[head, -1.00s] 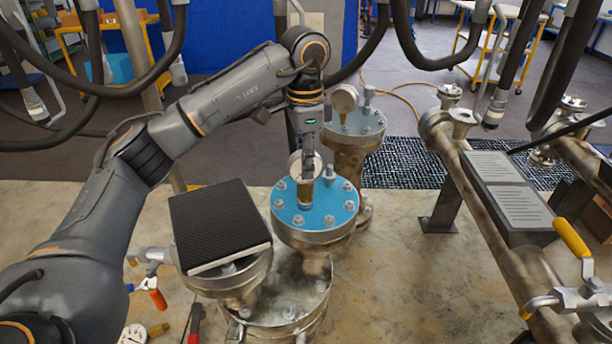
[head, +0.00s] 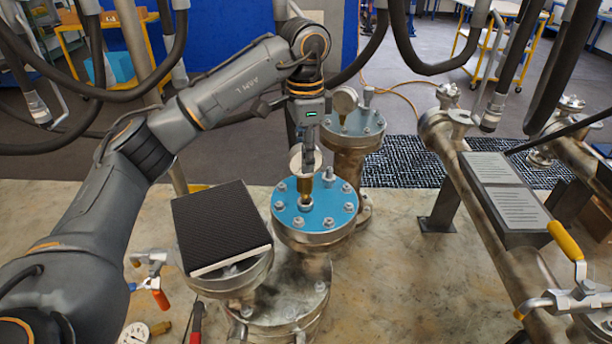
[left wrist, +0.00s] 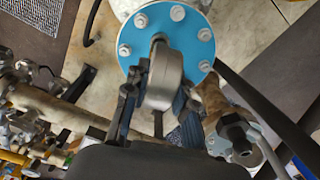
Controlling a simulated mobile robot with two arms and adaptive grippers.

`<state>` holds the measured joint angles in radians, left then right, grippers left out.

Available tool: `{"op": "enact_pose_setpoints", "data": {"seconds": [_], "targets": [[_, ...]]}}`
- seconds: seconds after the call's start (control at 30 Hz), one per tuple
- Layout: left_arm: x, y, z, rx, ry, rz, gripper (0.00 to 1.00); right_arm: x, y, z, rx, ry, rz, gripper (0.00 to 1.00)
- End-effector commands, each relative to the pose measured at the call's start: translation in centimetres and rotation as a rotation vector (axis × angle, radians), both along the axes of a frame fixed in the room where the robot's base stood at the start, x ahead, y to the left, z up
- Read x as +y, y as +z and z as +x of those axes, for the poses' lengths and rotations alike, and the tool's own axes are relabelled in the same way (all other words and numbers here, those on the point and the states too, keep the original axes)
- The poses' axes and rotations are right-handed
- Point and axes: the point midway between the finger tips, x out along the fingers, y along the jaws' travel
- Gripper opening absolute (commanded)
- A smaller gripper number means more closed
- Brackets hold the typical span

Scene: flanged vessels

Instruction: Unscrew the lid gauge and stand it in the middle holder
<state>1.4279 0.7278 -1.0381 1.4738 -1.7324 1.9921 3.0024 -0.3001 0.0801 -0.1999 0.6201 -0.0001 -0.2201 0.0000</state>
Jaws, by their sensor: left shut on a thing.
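The lid gauge (head: 305,190) has a round pale head and a brass stem. It stands upright over the blue flanged lid (head: 326,211), with its lower end at the fitting in the lid. I cannot tell whether the thread is still engaged. My left gripper (head: 307,163) points down from above and is shut on the gauge head. In the left wrist view the gauge (left wrist: 164,80) sits between the two fingers, over the blue lid (left wrist: 190,35). My right gripper is out of view. I cannot make out a middle holder for certain.
A black-topped block (head: 220,222) lies on a flange left of the lid. Another gauge (head: 134,334) and tools lie at lower left. Pipes with a yellow-handled valve (head: 568,240) run on the right.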

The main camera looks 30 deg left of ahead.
Motion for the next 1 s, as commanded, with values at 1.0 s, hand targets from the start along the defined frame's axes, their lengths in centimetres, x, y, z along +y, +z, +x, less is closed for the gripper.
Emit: {"op": "enact_pose_setpoints", "data": {"seconds": [1.0], "targets": [[0.0, 4.1, 0.0, -0.001, 0.0, -0.001, 0.0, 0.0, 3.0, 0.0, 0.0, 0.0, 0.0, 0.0]]}}
